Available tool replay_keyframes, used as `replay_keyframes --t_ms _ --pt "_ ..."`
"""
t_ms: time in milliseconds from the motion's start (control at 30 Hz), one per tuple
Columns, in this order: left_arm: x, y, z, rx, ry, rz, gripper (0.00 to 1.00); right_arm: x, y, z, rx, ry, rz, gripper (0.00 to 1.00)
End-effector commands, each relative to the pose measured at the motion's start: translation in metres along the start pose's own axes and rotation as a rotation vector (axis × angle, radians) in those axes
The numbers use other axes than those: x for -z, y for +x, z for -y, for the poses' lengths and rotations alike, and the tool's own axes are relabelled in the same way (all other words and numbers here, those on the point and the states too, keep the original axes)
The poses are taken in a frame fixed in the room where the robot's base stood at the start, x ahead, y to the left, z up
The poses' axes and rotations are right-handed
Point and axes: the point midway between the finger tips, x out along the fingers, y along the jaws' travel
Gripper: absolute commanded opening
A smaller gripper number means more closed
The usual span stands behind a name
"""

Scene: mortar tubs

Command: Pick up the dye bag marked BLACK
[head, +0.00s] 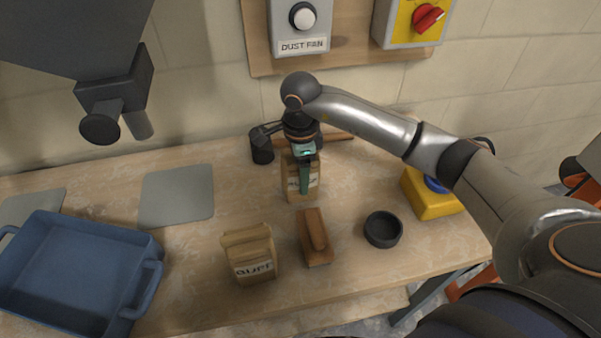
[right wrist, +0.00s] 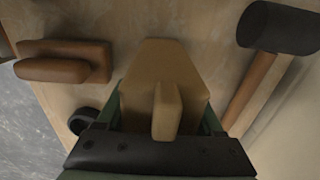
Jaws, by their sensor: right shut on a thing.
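A tan paper dye bag (head: 292,192) stands on the bench near the wall. Its white label is partly covered by my finger, so I cannot read the whole word. My right gripper (head: 305,178) comes down from above and is shut on this bag. In the right wrist view the bag (right wrist: 160,60) sits between the two green fingers of the gripper (right wrist: 168,115), its folded top toward the camera. I cannot tell any gap between bag and bench. A second tan bag (head: 250,250) stands nearer the front; its label seems to read BUFF. My left gripper is not in view.
A black-headed mallet (head: 262,148) lies behind the held bag. A wooden float (head: 314,238), a black bowl (head: 383,230) and a yellow box with a blue top (head: 432,197) are around it. A blue tub (head: 82,272) stands left, below a grey hopper (head: 75,35).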

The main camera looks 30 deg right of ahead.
Motion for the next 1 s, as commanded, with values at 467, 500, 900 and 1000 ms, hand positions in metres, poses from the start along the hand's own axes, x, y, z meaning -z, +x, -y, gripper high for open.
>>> replay_keyframes --t_ms 467,500,900,1000 --pt "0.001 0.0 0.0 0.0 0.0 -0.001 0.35 0.0 0.0 0.0 0.0 0.0 0.0 0.0" --pt "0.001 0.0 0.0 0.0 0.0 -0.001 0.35 -0.001 -0.002 0.001 0.004 0.0 0.003 0.0" --pt "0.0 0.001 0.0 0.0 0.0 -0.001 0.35 -0.001 -0.021 0.002 0.008 -0.001 0.004 0.0" --pt "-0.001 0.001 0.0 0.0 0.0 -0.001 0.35 -0.001 -0.04 0.002 0.009 -0.001 0.005 0.0"
